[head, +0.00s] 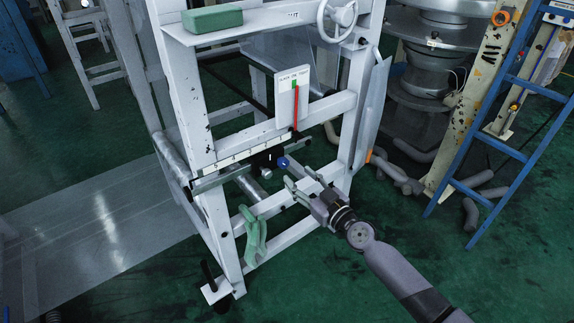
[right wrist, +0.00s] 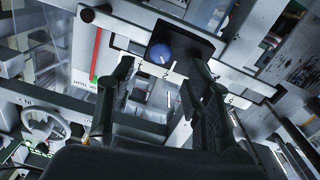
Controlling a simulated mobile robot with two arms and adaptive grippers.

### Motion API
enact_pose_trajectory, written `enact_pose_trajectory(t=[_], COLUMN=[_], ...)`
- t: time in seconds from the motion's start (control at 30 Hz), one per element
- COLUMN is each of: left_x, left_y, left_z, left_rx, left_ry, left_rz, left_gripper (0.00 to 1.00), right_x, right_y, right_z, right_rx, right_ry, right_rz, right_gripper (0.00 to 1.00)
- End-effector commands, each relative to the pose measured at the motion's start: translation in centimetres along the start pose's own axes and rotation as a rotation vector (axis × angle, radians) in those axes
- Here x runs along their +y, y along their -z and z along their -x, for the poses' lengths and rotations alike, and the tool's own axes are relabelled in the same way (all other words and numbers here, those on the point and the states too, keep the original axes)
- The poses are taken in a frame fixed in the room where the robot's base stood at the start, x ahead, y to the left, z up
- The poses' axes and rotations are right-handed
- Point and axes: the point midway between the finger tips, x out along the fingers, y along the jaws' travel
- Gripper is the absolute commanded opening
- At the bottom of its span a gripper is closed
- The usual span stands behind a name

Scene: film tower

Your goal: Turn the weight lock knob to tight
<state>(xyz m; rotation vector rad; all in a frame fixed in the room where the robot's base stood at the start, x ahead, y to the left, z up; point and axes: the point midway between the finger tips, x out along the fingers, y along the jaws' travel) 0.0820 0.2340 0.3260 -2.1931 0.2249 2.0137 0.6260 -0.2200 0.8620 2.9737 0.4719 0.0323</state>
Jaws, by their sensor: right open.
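The blue weight lock knob (head: 283,162) sits on the front of a dark sliding block (head: 262,160) at the right part of a numbered scale bar (head: 232,154) on the white frame. In the right wrist view the round blue knob (right wrist: 160,53) shows a light mark on its face, in front of the dark block (right wrist: 190,40). My right gripper (head: 291,174) is open just in front of the knob, apart from it in the head view. In the right wrist view its fingertips (right wrist: 160,68) stand on either side below the knob. My left gripper is not in view.
A gauge plate (head: 285,100) with a red and green strip stands above the bar. A white handwheel (head: 337,18) is at the top right of the frame. Green gloves (head: 252,235) hang on a lower rail. A blue ladder (head: 505,105) stands at the right.

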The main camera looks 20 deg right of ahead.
Motion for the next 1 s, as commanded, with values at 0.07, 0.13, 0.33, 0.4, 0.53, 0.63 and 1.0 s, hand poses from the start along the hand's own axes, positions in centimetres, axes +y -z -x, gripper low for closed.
enact_pose_trajectory(t=[0.07, 0.13, 0.33, 0.4, 0.53, 0.63, 1.0], left_x=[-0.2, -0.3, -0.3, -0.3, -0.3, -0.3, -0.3], left_y=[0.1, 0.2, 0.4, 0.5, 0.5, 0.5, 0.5], left_z=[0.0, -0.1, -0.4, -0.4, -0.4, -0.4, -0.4], left_rx=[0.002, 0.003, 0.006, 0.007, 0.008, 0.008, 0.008], left_ry=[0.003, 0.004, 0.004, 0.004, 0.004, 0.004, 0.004], left_rz=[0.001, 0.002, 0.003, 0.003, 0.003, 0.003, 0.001], left_gripper=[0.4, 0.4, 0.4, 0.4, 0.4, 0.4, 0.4], right_x=[-0.1, 0.0, -0.1, -0.1, -0.1, -0.1, -0.1], right_y=[0.1, 0.1, -0.1, -0.1, -0.1, 0.0, -0.1], right_z=[-1.8, -3.1, -5.7, -6.2, -6.6, -6.6, -6.6], right_rx=[0.002, 0.002, 0.001, 0.0, -0.001, -0.001, -0.001], right_ry=[0.001, 0.0, 0.001, 0.001, 0.002, 0.002, 0.001], right_rz=[-0.002, -0.002, -0.001, -0.001, 0.001, 0.001, 0.0], right_gripper=[0.46, 0.46, 0.46, 0.46, 0.46, 0.46, 0.29])
